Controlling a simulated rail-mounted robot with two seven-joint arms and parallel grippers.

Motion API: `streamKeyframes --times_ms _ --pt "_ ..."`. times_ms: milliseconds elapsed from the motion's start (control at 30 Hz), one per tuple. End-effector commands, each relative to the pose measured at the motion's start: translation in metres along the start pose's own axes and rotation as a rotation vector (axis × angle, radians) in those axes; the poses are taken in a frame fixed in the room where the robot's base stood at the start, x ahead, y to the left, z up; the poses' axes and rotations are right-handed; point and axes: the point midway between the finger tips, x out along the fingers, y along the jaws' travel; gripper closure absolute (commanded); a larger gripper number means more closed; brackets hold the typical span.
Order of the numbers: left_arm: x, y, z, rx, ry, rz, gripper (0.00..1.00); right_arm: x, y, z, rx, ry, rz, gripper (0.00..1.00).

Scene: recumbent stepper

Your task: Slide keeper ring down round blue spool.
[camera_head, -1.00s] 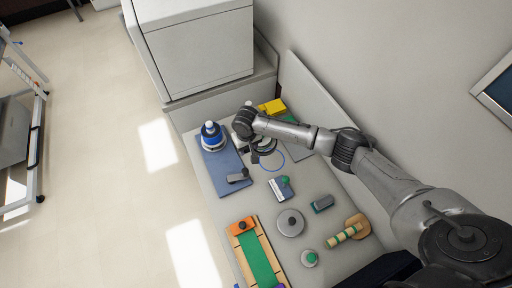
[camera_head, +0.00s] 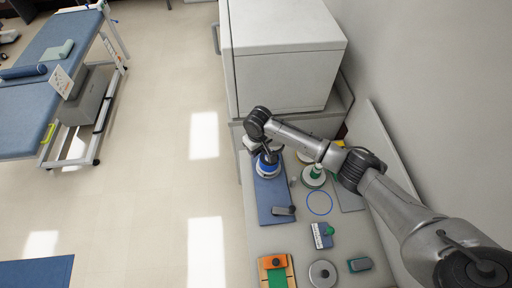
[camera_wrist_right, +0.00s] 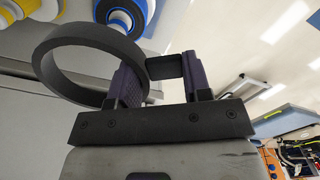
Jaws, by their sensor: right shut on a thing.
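The blue spool (camera_head: 266,170) stands on a blue board (camera_head: 272,196) at the back left of the table, partly covered by my right gripper (camera_head: 270,153). It also shows at the top of the right wrist view (camera_wrist_right: 124,12). My right gripper (camera_wrist_right: 162,78) is shut on the tab of the dark keeper ring (camera_wrist_right: 58,88), whose loop sticks out to the left of the fingers. In the right wrist view the loop looks apart from the blue spool, below and left of it in the picture. In the head view the ring is too small to make out. My left gripper is not in view.
A green spool (camera_head: 314,174) and a thin blue hoop (camera_head: 319,202) lie right of the board. A grey clamp-like piece (camera_head: 284,211) sits on the board's near end. A white cabinet (camera_head: 285,65) stands close behind. In the right wrist view a yellow spool (camera_wrist_right: 18,10) shows at upper left.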

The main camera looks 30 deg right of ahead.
Motion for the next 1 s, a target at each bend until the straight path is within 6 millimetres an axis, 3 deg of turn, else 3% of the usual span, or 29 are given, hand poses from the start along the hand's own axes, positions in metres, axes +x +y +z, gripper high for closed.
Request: streamKeyframes --times_ms 333,533,1000 --pt "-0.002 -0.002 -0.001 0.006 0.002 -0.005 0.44 -0.001 0.0 0.0 0.0 0.001 0.0 1.0" --pt "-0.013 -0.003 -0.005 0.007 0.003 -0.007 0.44 -0.004 0.0 0.0 -0.001 -0.001 -0.002 1.0" --pt "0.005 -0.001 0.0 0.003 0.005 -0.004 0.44 0.043 0.0 0.0 -0.001 0.0 -0.002 1.0"
